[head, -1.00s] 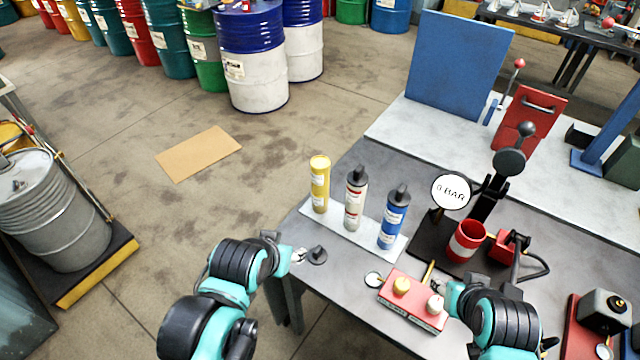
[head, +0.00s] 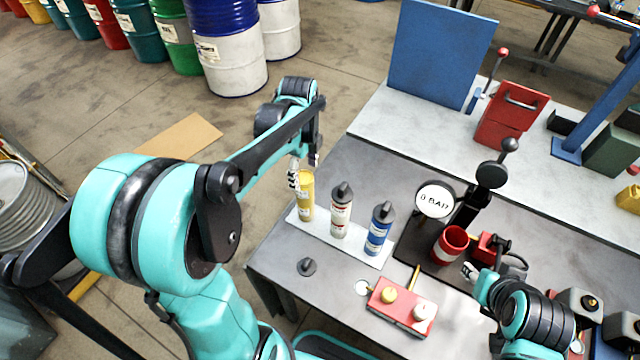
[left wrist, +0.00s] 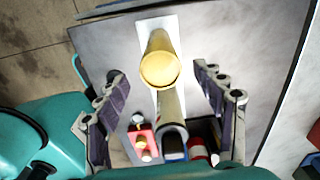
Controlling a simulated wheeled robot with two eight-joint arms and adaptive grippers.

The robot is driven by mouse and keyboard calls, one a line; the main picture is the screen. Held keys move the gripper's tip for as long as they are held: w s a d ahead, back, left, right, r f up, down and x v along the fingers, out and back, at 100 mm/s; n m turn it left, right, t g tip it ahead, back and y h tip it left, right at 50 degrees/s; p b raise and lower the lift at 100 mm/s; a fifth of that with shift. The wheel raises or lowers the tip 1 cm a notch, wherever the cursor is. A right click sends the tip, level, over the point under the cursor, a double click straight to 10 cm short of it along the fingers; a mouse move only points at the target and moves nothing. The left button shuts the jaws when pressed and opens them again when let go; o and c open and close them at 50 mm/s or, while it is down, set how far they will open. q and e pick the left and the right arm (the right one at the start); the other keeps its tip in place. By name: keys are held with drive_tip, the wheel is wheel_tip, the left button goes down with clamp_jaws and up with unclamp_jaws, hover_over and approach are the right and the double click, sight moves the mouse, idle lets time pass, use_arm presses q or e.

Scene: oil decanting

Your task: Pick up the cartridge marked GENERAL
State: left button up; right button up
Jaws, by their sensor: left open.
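Three cartridges stand upright on a white strip (head: 360,254): yellow (head: 307,203), white-and-red (head: 340,215) and blue (head: 377,238). Their label words are too small to read, so I cannot tell which is marked GENERAL. My left gripper (head: 304,166) is open at the top of the yellow cartridge. In the left wrist view, the yellow cartridge (left wrist: 159,66) shows end-on between the spread fingers of the left gripper (left wrist: 158,75), with no clear contact. My right gripper (head: 475,272) is beside the red-and-white cup; its jaw opening is unclear.
A red block (head: 401,308) with two knobs sits at the front of the table. A small black cap (head: 307,266) lies left of it.

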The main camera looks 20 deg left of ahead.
sight(305, 198)
use_arm(q)
drive_tip(key=shift+w+f, duration=0.15)
drive_tip(key=shift+w, duration=0.15)
drive_tip(key=shift+f+m, duration=0.3)
drive_tip(key=shift+f, duration=0.05)
wheel_tip(305, 198, down, 7)
drive_tip(key=shift+s+a+r+b, duration=0.1)
drive_tip(key=shift+s+b, duration=0.05)
drive_tip(key=shift+b, duration=1.05)
clamp_jaws()
